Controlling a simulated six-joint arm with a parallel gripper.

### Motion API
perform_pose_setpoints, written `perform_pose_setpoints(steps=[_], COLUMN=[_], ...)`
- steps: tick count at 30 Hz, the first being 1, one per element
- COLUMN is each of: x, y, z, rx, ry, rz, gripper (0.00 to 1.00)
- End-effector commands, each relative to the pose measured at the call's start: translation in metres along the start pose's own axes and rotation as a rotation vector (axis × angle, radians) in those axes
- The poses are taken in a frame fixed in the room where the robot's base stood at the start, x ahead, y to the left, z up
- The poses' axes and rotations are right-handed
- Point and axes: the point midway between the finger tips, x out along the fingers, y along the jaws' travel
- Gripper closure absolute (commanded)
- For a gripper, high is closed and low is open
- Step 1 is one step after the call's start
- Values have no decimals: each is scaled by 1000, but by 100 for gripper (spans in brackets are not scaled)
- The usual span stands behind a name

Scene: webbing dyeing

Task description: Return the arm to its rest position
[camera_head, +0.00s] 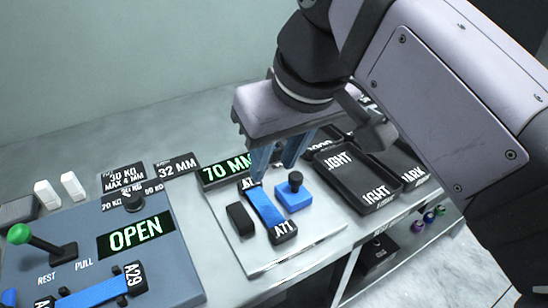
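My gripper (274,171) points down over the far side of a pale metal plate (318,229). Its two blue-grey fingers are apart, with no object visible between them. Below lies a blue webbing strip (265,206) with dark end blocks; the near one (284,231) carries a label that seems to read A11. The left fingertip is close to the strip's far end; I cannot tell whether they touch. My arm comes in from the upper right and hides part of the bench behind.
Left is a blue-grey panel (183,262) with an OPEN display (136,235), a green-knobbed lever (40,240) and another blue strip (90,294). A black block (240,219) and a blue knobbed block (293,194) flank the webbing. Black LIGHT trays (353,168) stand right.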

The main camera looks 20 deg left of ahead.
Motion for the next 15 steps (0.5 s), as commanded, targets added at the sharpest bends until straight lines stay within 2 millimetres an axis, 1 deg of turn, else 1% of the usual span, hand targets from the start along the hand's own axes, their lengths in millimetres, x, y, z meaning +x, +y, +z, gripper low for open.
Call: perform_pose_setpoints(steps=[7, 10, 14, 15], x=[0, 0, 1, 2], y=[0, 4, 18, 25], z=[0, -1, -4, -4], rx=[0, 10, 47, 67], ry=[0, -6, -27, -38], rz=[0, 4, 19, 26], gripper=[68, 68, 68, 68])
